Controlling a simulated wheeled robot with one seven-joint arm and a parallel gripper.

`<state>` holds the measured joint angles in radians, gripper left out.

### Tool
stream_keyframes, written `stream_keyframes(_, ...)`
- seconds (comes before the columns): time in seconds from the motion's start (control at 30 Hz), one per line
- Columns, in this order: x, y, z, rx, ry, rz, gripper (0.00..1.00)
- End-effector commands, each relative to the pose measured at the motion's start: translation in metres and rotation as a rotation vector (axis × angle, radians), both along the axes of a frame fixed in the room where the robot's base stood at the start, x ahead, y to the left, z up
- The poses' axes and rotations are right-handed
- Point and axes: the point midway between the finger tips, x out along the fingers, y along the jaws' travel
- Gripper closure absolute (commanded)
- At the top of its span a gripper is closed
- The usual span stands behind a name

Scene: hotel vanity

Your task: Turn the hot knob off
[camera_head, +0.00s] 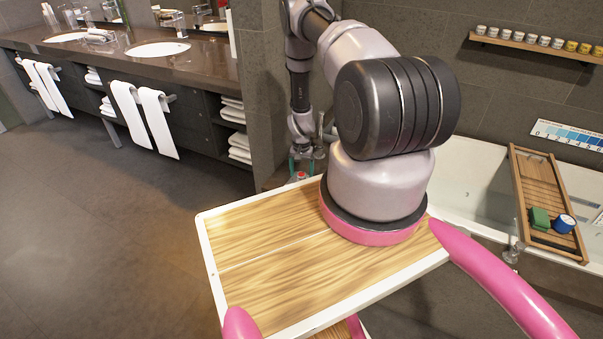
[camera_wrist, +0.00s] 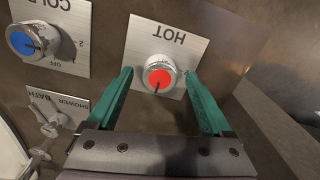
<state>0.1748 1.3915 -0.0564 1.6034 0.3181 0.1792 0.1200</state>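The hot knob (camera_wrist: 158,75) is a silver dial with a red centre and a dark pointer line. It sits on a silver plate (camera_wrist: 188,50) marked HOT, which appears upside down in the wrist view. My gripper (camera_wrist: 160,80) is open, with one green finger on either side of the knob. No clear contact shows. In the head view my gripper (camera_head: 302,160) is small beside the wall near the bath, with a bit of red (camera_head: 301,175) between its fingers.
The cold knob (camera_wrist: 27,42), with a blue centre, is at the upper left in the wrist view. A shower/bath lever (camera_wrist: 45,115) is below it. The bathtub (camera_head: 465,165) with a wooden caddy (camera_head: 530,190) is to the right. The vanity counter (camera_head: 120,55) is at the left.

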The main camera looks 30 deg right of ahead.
Motion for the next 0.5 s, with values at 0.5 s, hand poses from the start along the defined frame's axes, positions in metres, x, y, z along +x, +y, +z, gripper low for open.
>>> stream_keyframes(0.5,0.001,0.0,0.039,0.0,-0.001,0.0,0.16)
